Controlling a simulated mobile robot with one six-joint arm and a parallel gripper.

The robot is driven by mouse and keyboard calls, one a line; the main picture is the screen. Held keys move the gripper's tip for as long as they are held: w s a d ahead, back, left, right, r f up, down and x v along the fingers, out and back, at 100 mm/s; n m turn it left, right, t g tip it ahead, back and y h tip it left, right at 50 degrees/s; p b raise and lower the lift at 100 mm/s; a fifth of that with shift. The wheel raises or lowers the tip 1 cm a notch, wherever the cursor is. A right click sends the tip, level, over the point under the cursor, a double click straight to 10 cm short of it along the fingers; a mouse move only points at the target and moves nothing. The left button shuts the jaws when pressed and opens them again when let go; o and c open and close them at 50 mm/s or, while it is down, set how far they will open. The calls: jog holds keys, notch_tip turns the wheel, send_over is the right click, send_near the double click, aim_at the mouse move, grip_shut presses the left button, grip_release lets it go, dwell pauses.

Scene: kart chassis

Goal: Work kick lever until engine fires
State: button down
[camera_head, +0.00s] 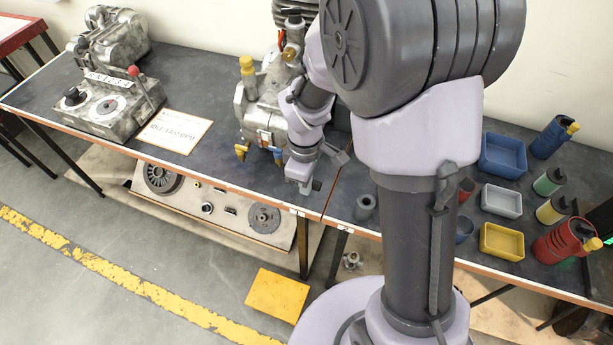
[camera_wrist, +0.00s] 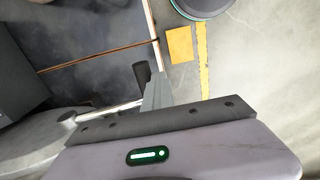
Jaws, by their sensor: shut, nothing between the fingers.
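The engine (camera_head: 262,110) is a grey metal block with yellow caps and brass fittings, standing on the bench and partly hidden behind my arm. My gripper (camera_head: 303,184) is low at the engine's front right side, near the bench's front edge. In the wrist view my gripper (camera_wrist: 155,92) shows as a grey finger shape, shut and empty. A thin metal bar, apparently the kick lever (camera_wrist: 108,109), runs from a round pivot toward the fingers. A dark stub (camera_wrist: 141,73) stands beside the fingers; whether they touch is unclear.
A control console (camera_head: 103,103) with a red-knobbed lever and a sign (camera_head: 174,131) reading idle rpm are left on the bench. Blue (camera_head: 503,154), white and yellow trays and several bottles are right. A yellow plate (camera_head: 277,295) lies on the floor.

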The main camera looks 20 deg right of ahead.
jog(key=shift+w+f+b, duration=0.1)
jog(key=shift+f+b, duration=0.25)
jog(key=shift+f, duration=0.7)
jog(key=s+a+r+p, duration=0.2)
jog(key=r+p, duration=0.1)
jog(key=r, duration=0.3)
jog(key=s+a+r+p, duration=0.2)
jog(key=s+r+p, duration=0.1)
jog(key=r, duration=0.3)
jog(key=shift+s+p, duration=0.25)
jog(key=shift+p, duration=0.35)
jog(key=shift+r, duration=0.1)
dwell(0.5)
